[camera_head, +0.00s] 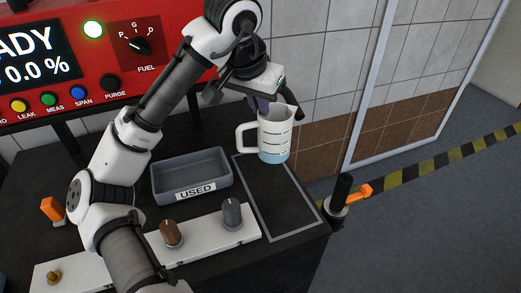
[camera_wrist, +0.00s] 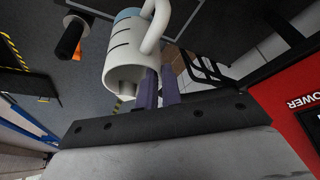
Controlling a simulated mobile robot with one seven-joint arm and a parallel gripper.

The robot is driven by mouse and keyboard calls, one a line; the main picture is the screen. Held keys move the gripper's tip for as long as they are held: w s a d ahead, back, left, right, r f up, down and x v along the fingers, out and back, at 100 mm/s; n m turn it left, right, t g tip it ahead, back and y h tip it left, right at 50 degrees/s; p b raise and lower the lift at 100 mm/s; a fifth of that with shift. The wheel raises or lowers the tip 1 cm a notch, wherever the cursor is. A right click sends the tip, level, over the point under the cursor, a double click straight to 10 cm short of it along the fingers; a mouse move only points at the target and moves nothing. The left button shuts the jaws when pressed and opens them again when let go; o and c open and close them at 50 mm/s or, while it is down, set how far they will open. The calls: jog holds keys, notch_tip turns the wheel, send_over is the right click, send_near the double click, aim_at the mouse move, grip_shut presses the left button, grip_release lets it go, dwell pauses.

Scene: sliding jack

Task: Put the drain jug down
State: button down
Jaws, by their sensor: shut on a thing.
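The drain jug (camera_head: 275,138) is a white measuring jug with dark marks, a light blue lower part and a handle on its left side. It looks upright, over the far end of a grey-outlined dark rectangle (camera_head: 275,200) on the bench. I cannot tell whether its base touches the surface. My gripper (camera_head: 262,104) is at the jug's upper rim, shut on its wall. In the wrist view the jug (camera_wrist: 128,50) shows its open mouth and handle, beside my purple fingers (camera_wrist: 160,87).
A grey tray labelled USED (camera_head: 192,175) stands left of the outlined area. A white strip with knobs (camera_head: 200,238) lies in front. A black post with an orange lever (camera_head: 338,200) is at the right bench edge. The red machine panel (camera_head: 110,55) is behind. The outlined area's near part is clear.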

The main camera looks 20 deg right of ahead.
aim_at(251, 125)
notch_tip(251, 125, down, 12)
jog(key=shift+r, duration=0.2)
jog(key=shift+f, duration=0.1)
jog(key=c, duration=1.6)
grip_release()
jog(key=v, duration=1.2)
jog(key=shift+w, duration=0.1)
